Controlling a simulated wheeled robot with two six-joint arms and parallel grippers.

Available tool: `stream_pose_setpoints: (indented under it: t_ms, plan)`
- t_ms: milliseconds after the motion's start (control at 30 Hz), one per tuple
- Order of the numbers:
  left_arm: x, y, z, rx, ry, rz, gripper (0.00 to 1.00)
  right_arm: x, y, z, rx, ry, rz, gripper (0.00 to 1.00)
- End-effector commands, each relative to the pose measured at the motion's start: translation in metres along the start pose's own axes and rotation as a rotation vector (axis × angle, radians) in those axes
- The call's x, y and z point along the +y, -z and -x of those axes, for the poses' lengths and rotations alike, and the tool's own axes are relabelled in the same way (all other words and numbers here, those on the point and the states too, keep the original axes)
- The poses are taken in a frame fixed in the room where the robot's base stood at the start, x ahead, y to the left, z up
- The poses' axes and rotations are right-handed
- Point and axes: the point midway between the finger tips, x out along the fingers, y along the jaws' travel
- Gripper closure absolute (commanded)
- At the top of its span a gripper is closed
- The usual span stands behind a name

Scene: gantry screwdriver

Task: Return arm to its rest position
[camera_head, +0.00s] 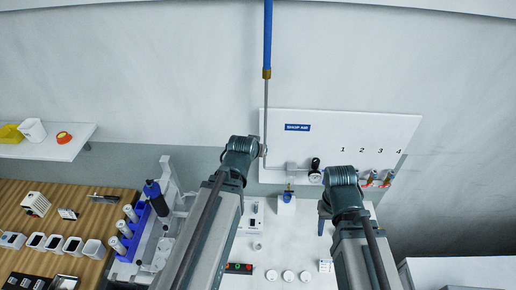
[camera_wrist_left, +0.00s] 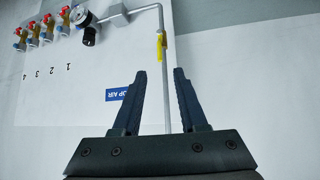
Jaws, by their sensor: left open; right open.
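My left arm (camera_head: 212,225) reaches up from the bottom of the head view, and its wrist joint lies in front of the wall panel's left edge.
A white "SHOP AIR" panel (camera_head: 390,130) with a pipe, gauge and numbered valves is on the wall. A blue hose (camera_head: 267,40) hangs above it. A white bench (camera_head: 300,245) lies between my arms. A wooden table (camera_head: 20,200) with several devices and a shelf (camera_head: 50,148) are at left.

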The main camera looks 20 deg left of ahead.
Motion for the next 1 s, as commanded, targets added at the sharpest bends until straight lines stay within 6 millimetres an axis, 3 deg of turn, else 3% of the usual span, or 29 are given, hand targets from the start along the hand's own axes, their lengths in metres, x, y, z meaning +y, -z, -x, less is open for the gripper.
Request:
stream_pose_setpoints:
  t_ms: [333,467,567,700,1000]
  plan:
    - [0.000,-0.001,-0.001,0.000,-0.001,0.000,0.58,0.000,0.000,-0.001,0.000,0.000,0.000,0.50]
    - [0.010,-0.019,-0.012,-0.031,-0.011,-0.016,0.58,-0.001,0.001,-0.017,0.001,-0.001,0.002,0.50]
    - [0.030,-0.056,-0.031,-0.104,-0.031,-0.050,0.58,-0.004,0.003,-0.045,0.001,-0.001,0.005,0.50]
    - [0.065,-0.126,-0.058,-0.255,-0.061,-0.124,0.58,-0.008,0.006,-0.094,0.002,-0.002,0.014,0.50]
    - [0.121,-0.267,-0.087,-0.576,-0.080,-0.299,0.58,-0.016,0.012,-0.188,0.004,-0.005,0.033,0.50]
